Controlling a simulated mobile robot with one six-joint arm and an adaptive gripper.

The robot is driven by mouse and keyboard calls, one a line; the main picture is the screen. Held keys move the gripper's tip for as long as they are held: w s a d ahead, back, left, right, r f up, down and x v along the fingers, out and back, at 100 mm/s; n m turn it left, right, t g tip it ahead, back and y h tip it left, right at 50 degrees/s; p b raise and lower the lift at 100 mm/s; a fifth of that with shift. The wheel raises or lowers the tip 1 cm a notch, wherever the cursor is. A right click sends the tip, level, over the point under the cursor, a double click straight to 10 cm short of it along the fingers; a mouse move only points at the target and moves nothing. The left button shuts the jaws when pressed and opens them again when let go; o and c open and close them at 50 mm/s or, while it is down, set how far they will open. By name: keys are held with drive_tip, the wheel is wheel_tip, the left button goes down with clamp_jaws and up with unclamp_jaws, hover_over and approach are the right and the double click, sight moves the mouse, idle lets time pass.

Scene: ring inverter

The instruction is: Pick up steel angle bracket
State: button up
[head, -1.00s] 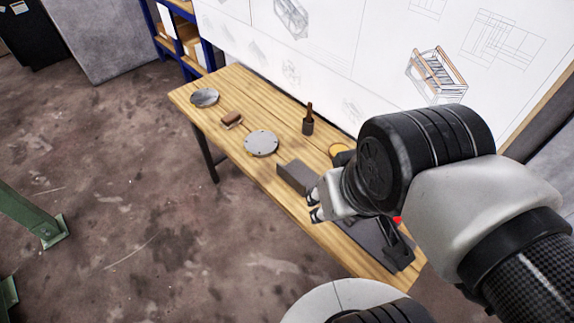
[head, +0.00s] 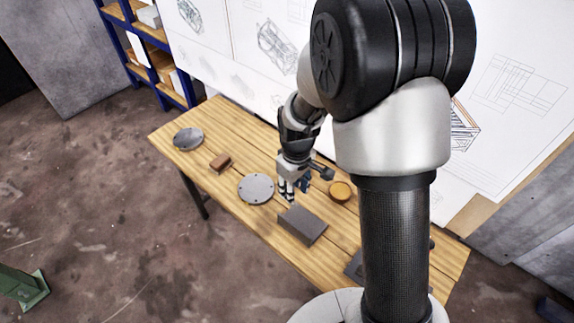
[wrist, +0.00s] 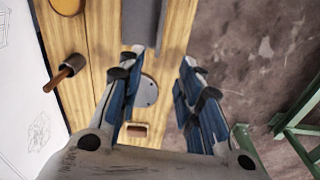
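A long dark-grey piece (head: 302,225) lies on the wooden bench, near its front edge; I take it for the steel angle bracket, though its L shape is not clear. In the wrist view it shows at the top (wrist: 143,22), with a darker and a lighter face, running toward the space between my fingers. My gripper (head: 292,190) is above the bench, just behind the grey piece in the head view. In the wrist view its blue-padded fingers (wrist: 160,58) are wide apart with nothing held.
On the bench (head: 215,122) are a round flange (head: 256,188), a brown block (head: 220,163), a grey disc (head: 188,138) and a yellow round item (head: 341,191). A wooden-handled tool (wrist: 65,72) lies to the left in the wrist view. A drawing board (head: 510,95) stands behind.

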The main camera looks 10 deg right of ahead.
drive_tip(key=n+b, duration=0.1)
drive_tip(key=b, duration=0.2)
approach(294, 225)
drive_tip(key=shift+g, duration=0.3)
drive_tip(key=f, duration=0.5)
drive_tip(key=shift+w+a+f, duration=0.25)
drive_tip(key=shift+w+a, duration=0.1)
drive_tip(key=shift+w, duration=0.05)
drive_tip(key=shift+s+d+f+b, duration=0.15)
drive_tip(key=shift+f+b, duration=0.45)
drive_tip(key=shift+f, duration=0.75)
drive_tip(key=shift+d+f+b, duration=0.2)
drive_tip(key=shift+f+b, duration=0.35)
drive_tip(key=shift+f, duration=0.85)
drive_tip(key=shift+r, duration=0.1)
clamp_jaws()
drive_tip(key=shift+r, duration=0.1)
